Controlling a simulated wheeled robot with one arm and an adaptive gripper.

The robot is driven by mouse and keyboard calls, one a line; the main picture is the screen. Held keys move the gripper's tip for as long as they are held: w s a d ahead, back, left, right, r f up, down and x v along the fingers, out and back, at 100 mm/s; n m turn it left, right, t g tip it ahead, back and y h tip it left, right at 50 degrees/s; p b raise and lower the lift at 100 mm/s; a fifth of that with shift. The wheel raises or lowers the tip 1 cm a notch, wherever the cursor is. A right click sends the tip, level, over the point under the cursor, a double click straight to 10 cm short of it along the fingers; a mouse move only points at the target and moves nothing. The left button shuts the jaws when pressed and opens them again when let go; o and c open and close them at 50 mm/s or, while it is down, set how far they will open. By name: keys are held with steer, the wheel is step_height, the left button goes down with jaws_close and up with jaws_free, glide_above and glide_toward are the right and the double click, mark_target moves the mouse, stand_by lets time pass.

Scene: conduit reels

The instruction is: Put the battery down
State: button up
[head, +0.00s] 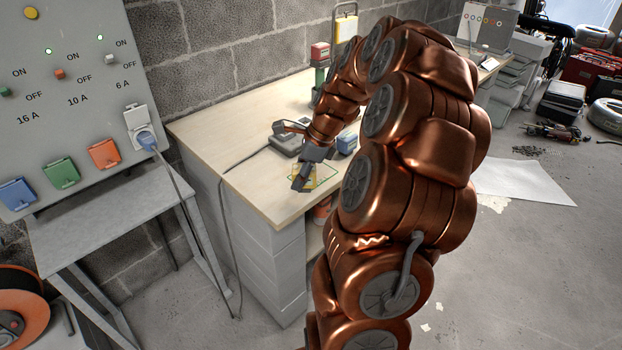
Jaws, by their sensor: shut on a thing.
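My gripper (302,180) is low over the front of the wooden workbench top (252,190), fingers pointing down. It is shut on the battery, which is small here and mostly hidden by the dark fingers. A yellowish patch (311,183) shows beside the fingers; I cannot tell whether it is the battery or a marking. A thin green outline (331,179) is on the bench top around this spot. I cannot tell whether the battery touches the bench.
A grey device (287,141) with a cable sits behind the gripper, and a blue item (347,143) is to its right. The bench's left part is clear. A socket panel (75,100) is at left.

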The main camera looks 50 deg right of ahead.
steer(key=s+d+m+t+h+b, duration=0.1)
steer(key=s+d+m+h+b, duration=0.15)
steer(key=s+d+m, duration=0.4)
steer(key=w+d+p, duration=0.1)
steer(key=w, duration=0.3)
steer(key=w+d+f+m, duration=0.1)
steer(key=w, duration=0.4)
steer(key=w+d+m+p, duration=0.1)
steer(key=w+d, duration=0.1)
steer(key=w, duration=0.2)
steer(key=shift+w+d+f+m+h+p, duration=0.1)
steer(key=shift+w+f+m+h+p, duration=0.15)
steer(key=shift+h+p, duration=0.1)
steer(key=shift+w+f, duration=0.15)
steer(key=shift+f, duration=1.6)
steer(key=shift+f, duration=0.2)
steer(key=o, duration=1.1)
steer(key=shift+r, duration=0.1)
